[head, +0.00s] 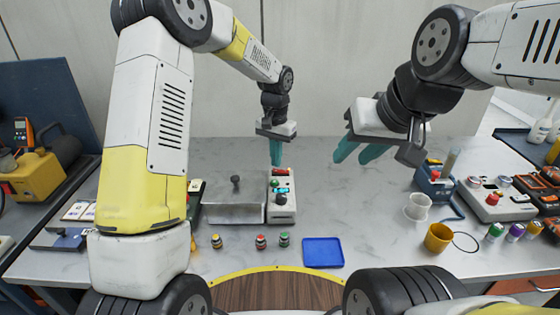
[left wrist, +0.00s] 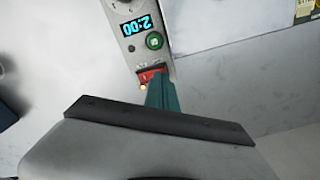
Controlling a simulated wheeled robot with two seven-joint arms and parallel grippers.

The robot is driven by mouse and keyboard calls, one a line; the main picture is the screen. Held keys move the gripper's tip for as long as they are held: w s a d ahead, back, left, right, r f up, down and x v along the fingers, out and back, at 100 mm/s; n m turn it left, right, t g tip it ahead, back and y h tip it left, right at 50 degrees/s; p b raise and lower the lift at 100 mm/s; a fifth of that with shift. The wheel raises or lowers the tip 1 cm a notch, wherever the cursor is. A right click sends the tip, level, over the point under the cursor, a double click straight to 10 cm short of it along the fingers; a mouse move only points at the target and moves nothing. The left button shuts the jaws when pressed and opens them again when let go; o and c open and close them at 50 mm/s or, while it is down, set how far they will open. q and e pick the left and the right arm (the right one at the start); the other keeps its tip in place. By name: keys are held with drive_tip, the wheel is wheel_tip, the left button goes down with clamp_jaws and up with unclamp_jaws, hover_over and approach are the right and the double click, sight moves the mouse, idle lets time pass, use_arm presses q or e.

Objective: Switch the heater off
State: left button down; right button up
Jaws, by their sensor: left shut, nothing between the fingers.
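A narrow light-grey control unit (head: 284,212) stands on the bench beside a grey metal box with a lid knob (head: 234,207); I cannot tell for certain that this is the heater. In the left wrist view the control unit (left wrist: 128,15) has a blue display reading 2:00, a green button (left wrist: 155,41) and a red switch (left wrist: 150,75). A small lit lamp is beside the switch. My left gripper (head: 277,163) is shut and empty, fingers pointing down, its tips at or just over the red switch. Contact and the switch's position are unclear. My right gripper (head: 353,161) is open and empty, above the bench at right.
Three small capped bottles (head: 261,242) and a blue tray (head: 323,252) are at the front. A white cup (head: 418,207), a yellow mug (head: 438,237) and other devices (head: 495,199) crowd the right. The bench between the control unit and the cups is clear.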

sight(276, 170)
use_arm(q)
drive_tip(key=shift+f, duration=0.9)
idle(0.6)
drive_tip(key=shift+r, duration=3.5)
drive_tip(key=shift+r, duration=0.1)
drive_tip(key=s+a+r+n+t+h, duration=0.1)
drive_tip(key=s+a+r+n+t, duration=0.15)
drive_tip(key=s+a+r, duration=0.8)
drive_tip(key=s+a+r+n+t, duration=0.1)
drive_tip(key=s+a+t, duration=0.1)
drive_tip(key=s, duration=0.6)
drive_tip(key=s+a+r+n+t+h, duration=0.1)
drive_tip(key=s+r+n, duration=0.1)
drive_tip(key=s, duration=0.6)
drive_tip(key=shift+s+a+r+t, duration=0.15)
drive_tip(key=shift+s+a+t, duration=0.2)
